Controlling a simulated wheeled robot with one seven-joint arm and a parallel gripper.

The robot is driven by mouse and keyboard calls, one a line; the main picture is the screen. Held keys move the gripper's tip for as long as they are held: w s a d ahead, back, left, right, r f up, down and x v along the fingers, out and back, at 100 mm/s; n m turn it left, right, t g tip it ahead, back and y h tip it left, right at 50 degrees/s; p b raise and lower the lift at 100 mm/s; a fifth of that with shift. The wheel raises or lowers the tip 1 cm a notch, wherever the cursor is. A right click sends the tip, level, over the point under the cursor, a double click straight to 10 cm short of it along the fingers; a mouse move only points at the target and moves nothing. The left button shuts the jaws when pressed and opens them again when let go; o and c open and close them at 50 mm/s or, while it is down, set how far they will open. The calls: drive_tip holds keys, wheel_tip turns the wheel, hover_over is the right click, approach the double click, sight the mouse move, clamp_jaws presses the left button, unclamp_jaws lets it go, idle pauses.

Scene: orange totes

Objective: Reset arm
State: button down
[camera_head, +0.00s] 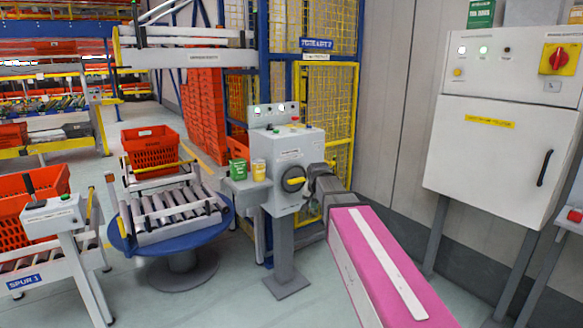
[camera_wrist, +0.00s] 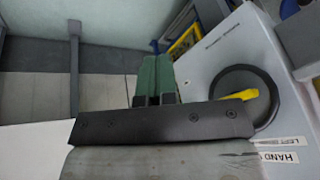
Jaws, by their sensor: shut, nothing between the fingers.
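My gripper (camera_wrist: 157,62) is shut and empty, its two green fingers side by side in the wrist view. In the head view my pink arm reaches in from the lower right, and the grey gripper end (camera_head: 328,186) is just right of a grey control box (camera_head: 285,150) on a post. The box has a dark round dial with a yellow handle (camera_head: 295,184). In the wrist view the dial (camera_wrist: 238,82) is close to the right of the fingers; whether they touch the box I cannot tell.
A green container (camera_head: 238,170) and a yellow one (camera_head: 259,169) stand on a shelf left of the box. A blue round turntable (camera_head: 124,238) with rollers is left. A white cabinet (camera_head: 490,160) is on the right wall. Floor in front of the post is clear.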

drive_tip(key=s+d+f+n+g, duration=0.1)
drive_tip(key=s+d+f, duration=0.4)
drive_tip(key=s+f, duration=0.5)
drive_tip(key=s+d+f+n+g, duration=0.2)
drive_tip(key=s+d+f+g, duration=0.1)
drive_tip(key=s+f, duration=0.8)
drive_tip(key=shift+s+d+g, duration=0.3)
drive_tip(key=shift+s+d, duration=0.5)
drive_tip(key=shift+d, duration=0.05)
